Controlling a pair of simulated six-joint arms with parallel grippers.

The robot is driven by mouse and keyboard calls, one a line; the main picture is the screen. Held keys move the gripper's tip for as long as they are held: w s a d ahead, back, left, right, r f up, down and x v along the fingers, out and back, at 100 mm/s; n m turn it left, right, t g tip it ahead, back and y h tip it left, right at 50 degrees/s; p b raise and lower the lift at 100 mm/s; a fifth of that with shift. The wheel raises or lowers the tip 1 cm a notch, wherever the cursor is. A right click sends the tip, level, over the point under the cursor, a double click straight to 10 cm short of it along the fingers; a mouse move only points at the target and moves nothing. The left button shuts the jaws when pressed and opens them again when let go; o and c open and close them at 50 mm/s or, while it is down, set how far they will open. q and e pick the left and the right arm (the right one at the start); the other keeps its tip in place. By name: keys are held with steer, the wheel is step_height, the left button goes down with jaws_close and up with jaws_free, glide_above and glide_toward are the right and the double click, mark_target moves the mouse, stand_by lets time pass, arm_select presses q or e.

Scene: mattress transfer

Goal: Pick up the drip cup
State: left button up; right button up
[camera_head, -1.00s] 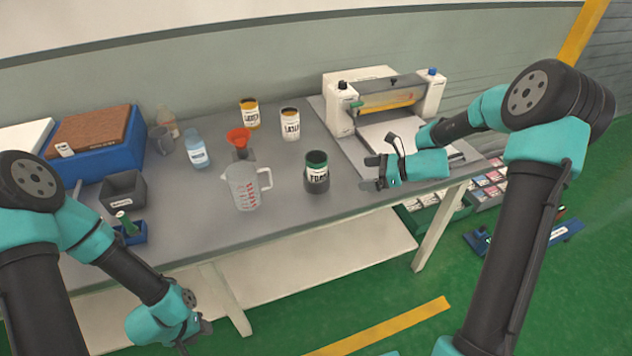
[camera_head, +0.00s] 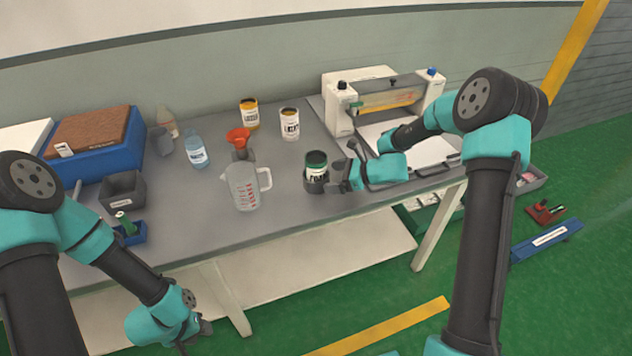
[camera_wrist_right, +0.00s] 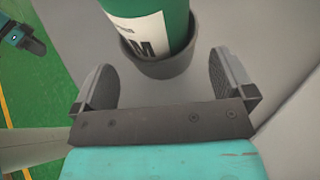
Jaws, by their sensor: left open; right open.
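The drip cup (camera_head: 314,187) is a dark grey open cup on the grey table. A green can with a white label (camera_head: 316,160) stands inside it. In the right wrist view the cup (camera_wrist_right: 160,66) shows below the can (camera_wrist_right: 153,22). My right gripper (camera_head: 341,178) is open just right of the cup. In its wrist view, the two fingers (camera_wrist_right: 163,78) stand apart on either side of the cup, with gaps visible. My left gripper (camera_head: 196,333) is open and empty, low in front of the table's front edge.
A clear measuring jug (camera_head: 243,186) stands left of the cup, with a red funnel (camera_head: 239,136) behind it. Yellow (camera_head: 250,115) and white (camera_head: 290,124) cans stand further back. A white machine (camera_head: 338,122) is at the back right.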

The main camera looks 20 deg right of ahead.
mark_target(328, 176)
steer(key=shift+a, duration=0.1)
steer(key=x, duration=0.5)
steer(key=shift+r, duration=0.1)
steer(key=shift+c, duration=0.5)
steer(key=shift+w, duration=0.1)
steer(key=c, duration=0.8)
